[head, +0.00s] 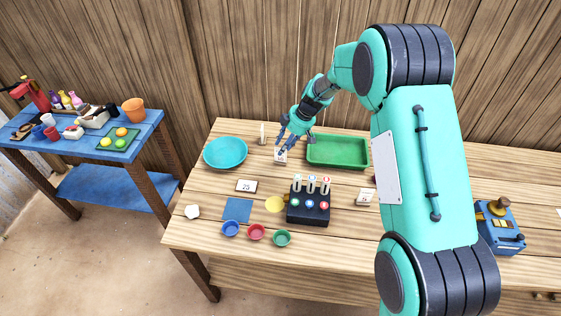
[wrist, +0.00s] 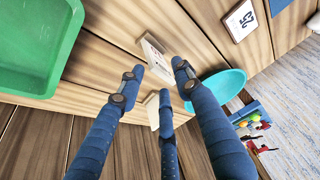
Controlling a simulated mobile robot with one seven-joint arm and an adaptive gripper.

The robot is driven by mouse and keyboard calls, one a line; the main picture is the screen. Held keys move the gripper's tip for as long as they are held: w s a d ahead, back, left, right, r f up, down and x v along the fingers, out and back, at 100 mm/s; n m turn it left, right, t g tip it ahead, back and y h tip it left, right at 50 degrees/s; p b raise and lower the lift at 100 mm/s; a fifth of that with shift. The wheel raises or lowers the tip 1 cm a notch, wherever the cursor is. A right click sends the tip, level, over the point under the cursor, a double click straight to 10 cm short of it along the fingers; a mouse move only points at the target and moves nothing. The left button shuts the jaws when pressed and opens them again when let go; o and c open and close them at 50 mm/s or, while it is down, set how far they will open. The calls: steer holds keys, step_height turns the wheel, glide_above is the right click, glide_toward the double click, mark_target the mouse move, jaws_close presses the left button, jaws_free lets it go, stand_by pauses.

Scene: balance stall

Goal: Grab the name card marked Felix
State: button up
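A small white standing card (head: 281,157) with dark marks is near the back of the wooden table, between the turquoise bowl and the green tray. Its writing is too small to read, so I cannot tell whether it says Felix. My gripper (head: 287,145) is just above and behind it. In the wrist view the card (wrist: 155,58) shows just beyond the spread blue fingers of my gripper (wrist: 160,78), which look open, with nothing held. Another small white card (head: 366,198) stands right of the black box, its writing also unreadable.
A turquoise bowl (head: 226,153) is left of the card and a green tray (head: 338,152) right. A cream piece (head: 262,133) stands behind. A card reading 25 (head: 246,186), a black box (head: 308,208) and several small cups lie nearer the front.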

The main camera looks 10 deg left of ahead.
mark_target(281, 160)
steer(key=shift+b+x, duration=0.4)
steer(key=shift+x, duration=1.5)
steer(key=shift+d, duration=0.1)
jaws_close()
